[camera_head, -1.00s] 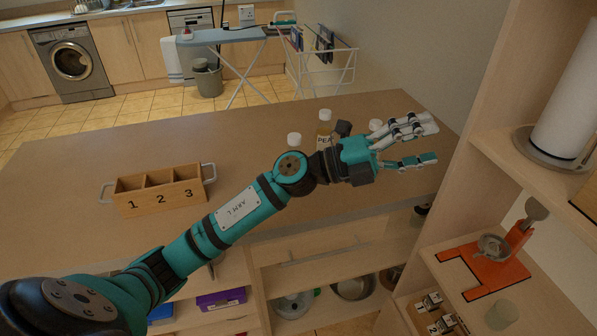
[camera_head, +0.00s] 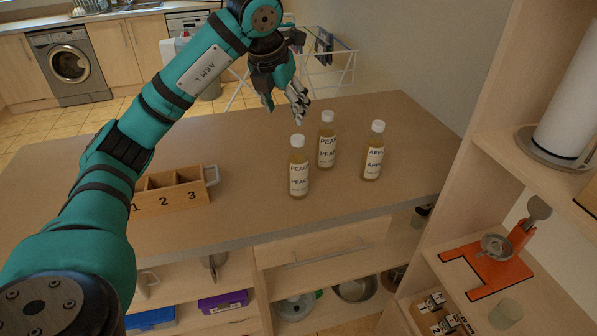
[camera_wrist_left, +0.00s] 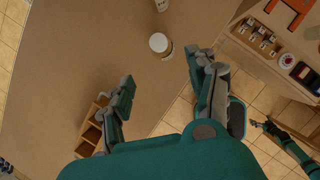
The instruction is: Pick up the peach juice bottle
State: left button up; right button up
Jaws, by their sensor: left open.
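The peach juice bottle (camera_head: 299,168) stands upright on the counter, with a white cap and a label that starts "PEAC". A bottle reading "PEAR" (camera_head: 327,142) stands behind it to the right, and an apple bottle (camera_head: 373,152) stands further right. My left gripper (camera_head: 284,104) is open and empty, in the air above and behind the peach bottle. In the left wrist view a white-capped bottle (camera_wrist_left: 160,44) shows ahead between the open fingers; its label is not readable there. My right arm's hand (camera_wrist_left: 262,125) seems to show small in the left wrist view, its fingers unclear.
A wooden box numbered 1, 2, 3 (camera_head: 171,200) sits on the counter (camera_head: 240,215) to the left. A shelf unit (camera_head: 462,165) rises at the right, with an orange stand (camera_head: 487,268) on it. The counter in front of the bottles is clear.

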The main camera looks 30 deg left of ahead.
aim_at(296, 139)
pick_arm(q)
jog(key=p+x, duration=0.1)
jog(key=x, duration=0.8)
jog(key=shift+f+p, duration=0.1)
jog(key=shift+p, duration=0.2)
jog(key=p+x, duration=0.1)
jog(key=x, duration=0.1)
jog(key=p+x, duration=0.1)
jog(key=x, duration=0.1)
jog(key=shift+w+f, duration=0.2)
jog(key=shift+w, duration=0.15)
jog(key=shift+w+f, duration=0.2)
jog(key=shift+f, duration=0.2)
jog(key=shift+c, duration=0.2)
grip_shut()
jog(key=shift+r, duration=0.1)
